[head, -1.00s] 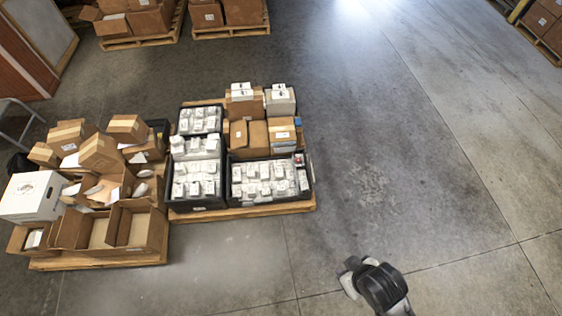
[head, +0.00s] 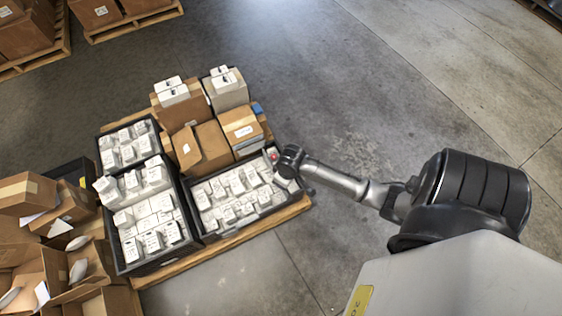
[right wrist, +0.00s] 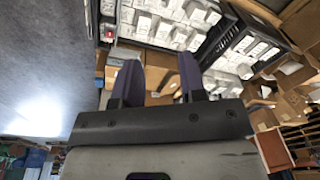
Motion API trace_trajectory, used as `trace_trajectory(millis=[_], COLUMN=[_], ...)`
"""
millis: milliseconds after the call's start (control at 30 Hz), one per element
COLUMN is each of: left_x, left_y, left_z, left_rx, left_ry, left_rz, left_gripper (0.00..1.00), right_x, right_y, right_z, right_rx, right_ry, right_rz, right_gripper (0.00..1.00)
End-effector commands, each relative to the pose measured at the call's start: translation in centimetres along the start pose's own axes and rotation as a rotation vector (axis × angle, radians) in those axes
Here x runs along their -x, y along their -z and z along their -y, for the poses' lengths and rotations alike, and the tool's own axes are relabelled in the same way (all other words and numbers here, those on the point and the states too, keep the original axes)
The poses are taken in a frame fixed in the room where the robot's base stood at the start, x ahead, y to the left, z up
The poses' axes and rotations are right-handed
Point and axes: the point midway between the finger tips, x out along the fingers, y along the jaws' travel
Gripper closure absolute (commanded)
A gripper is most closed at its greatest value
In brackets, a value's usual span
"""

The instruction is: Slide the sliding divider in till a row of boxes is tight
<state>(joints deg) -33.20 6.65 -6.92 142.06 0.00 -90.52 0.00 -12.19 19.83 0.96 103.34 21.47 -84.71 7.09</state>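A black crate (head: 206,238) at the near right of the pallet holds rows of small white boxes (head: 240,200). A small red part (head: 273,156) shows at the crate's right end and also in the right wrist view (right wrist: 110,34); I cannot tell whether it belongs to the sliding divider. I cannot clearly make out the divider itself. My right gripper (head: 287,168) is at the crate's right end, partly covering it. In the right wrist view my right gripper (right wrist: 158,72) has its two dark fingers apart, with nothing visible between them. My left gripper is not in view.
Brown cartons (head: 211,147) stand behind the crate on the same wooden pallet (head: 262,224). Another black crate (head: 122,258) of white boxes is to its left. Open cartons (head: 92,262) crowd the lower left. Grey floor (head: 390,90) is clear to the right.

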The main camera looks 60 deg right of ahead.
Motion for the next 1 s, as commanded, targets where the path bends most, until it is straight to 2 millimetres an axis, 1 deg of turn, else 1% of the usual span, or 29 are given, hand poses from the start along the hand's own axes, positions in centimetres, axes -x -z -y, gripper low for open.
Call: trace_trajectory(millis=[33,67,100,167,200,267,300,367,400,500,600,700,833,1000], left_x=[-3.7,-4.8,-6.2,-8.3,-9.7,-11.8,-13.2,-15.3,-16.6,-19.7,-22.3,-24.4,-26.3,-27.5], left_y=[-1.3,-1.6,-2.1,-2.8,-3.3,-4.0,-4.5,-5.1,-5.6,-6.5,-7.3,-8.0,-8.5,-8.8], left_z=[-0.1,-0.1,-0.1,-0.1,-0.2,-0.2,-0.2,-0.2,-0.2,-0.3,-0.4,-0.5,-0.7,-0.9], left_rx=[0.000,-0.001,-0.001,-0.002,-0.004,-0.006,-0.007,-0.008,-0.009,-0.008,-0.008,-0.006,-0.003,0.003], left_ry=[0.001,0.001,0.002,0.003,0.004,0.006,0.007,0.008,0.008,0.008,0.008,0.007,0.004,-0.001], left_rz=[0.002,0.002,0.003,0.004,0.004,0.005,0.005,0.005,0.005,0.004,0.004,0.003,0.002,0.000], left_gripper=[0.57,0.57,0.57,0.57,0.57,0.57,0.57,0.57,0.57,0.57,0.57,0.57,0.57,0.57], right_x=[-4.2,-5.5,-7.2,-9.7,-11.3,-13.7,-15.3,-17.5,-18.9,-21.9,-24.5,-26.4,-28.1,-29.2], right_y=[0.4,0.8,1.1,1.7,2.1,2.7,3.1,3.6,4.0,4.8,5.5,6.0,6.5,6.8], right_z=[-1.4,-2.1,-3.0,-4.4,-5.4,-6.9,-7.8,-9.3,-10.2,-12.4,-14.4,-16.0,-17.5,-18.5], right_rx=[-0.028,-0.045,-0.067,-0.102,-0.127,-0.166,-0.192,-0.231,-0.259,-0.325,-0.385,-0.438,-0.489,-0.527], right_ry=[0.000,0.002,0.005,0.010,0.014,0.022,0.026,0.034,0.041,0.056,0.072,0.087,0.103,0.117], right_rz=[0.007,0.010,0.016,0.023,0.027,0.032,0.034,0.037,0.039,0.041,0.040,0.038,0.036,0.033], right_gripper=[0.62,0.62,0.62,0.62,0.62,0.62,0.62,0.62,0.62,0.62,0.62,0.62,0.62,0.62])
